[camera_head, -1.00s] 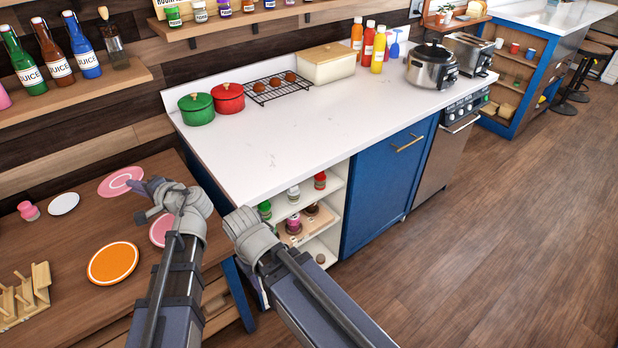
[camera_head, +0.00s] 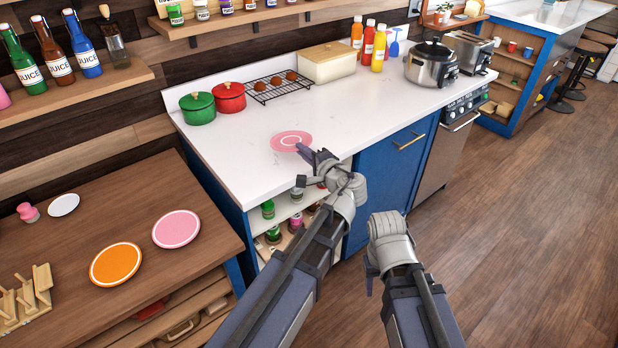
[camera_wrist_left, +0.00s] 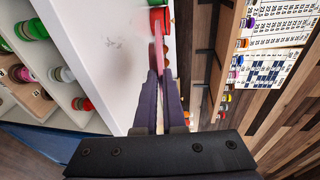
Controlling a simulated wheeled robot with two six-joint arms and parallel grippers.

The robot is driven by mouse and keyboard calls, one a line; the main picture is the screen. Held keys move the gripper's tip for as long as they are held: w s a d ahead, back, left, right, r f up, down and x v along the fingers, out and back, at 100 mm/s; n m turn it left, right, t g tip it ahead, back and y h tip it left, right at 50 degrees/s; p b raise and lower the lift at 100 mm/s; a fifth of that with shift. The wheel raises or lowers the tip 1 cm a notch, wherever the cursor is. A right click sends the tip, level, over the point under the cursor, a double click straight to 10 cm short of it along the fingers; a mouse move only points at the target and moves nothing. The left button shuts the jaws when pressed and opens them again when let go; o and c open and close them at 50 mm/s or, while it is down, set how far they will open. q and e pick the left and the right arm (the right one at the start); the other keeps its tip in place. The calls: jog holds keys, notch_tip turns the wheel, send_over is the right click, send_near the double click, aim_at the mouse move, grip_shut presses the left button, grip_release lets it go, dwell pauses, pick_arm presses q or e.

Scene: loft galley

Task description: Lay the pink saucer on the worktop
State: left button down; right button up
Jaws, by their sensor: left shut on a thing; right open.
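The pink saucer (camera_head: 291,141), with a pale ring, is over the front part of the white worktop (camera_head: 330,115) in the head view. My left gripper (camera_head: 304,152) is shut on its near rim. In the left wrist view the saucer (camera_wrist_left: 158,42) shows edge-on as a thin pink strip between the fingers of my left gripper (camera_wrist_left: 161,76). I cannot tell how much gap there is between saucer and worktop. My right gripper (camera_head: 370,280) is open and empty, in front of the blue cabinet and below the worktop level.
Green (camera_head: 197,108) and red (camera_head: 230,97) pots, a wire rack (camera_head: 268,93), a bread box (camera_head: 327,64), bottles and a cooker (camera_head: 431,66) line the back. The worktop middle is clear. A pink plate (camera_head: 176,229) and orange plate (camera_head: 115,264) lie on the wooden table (camera_head: 140,200).

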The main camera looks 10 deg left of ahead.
pick_arm(q)
notch_tip(320, 180, down, 8)
jog(key=n+y+b, duration=0.1)
jog(key=y+b, duration=0.1)
jog(key=b, duration=0.7)
jog(key=shift+s+n+y+b, duration=0.3)
jog(key=shift+s+b, duration=0.05)
jog(key=shift+b, duration=0.05)
pick_arm(e)
notch_tip(320, 180, down, 11)
pick_arm(q)
jog(key=shift+d, duration=0.1)
pick_arm(e)
jog(key=shift+f, duration=0.2)
pick_arm(q)
notch_tip(320, 180, down, 4)
jog(key=b, duration=0.3)
jog(key=shift+r+b, duration=0.2)
jog(key=shift+b, duration=0.15)
pick_arm(e)
notch_tip(320, 180, down, 4)
jog(key=shift+r, duration=0.25)
pick_arm(q)
jog(key=shift+f, duration=0.2)
jog(key=c, duration=1)
grip_release()
jog(key=shift+r, duration=0.1)
pick_arm(e)
jog(key=shift+f, duration=0.1)
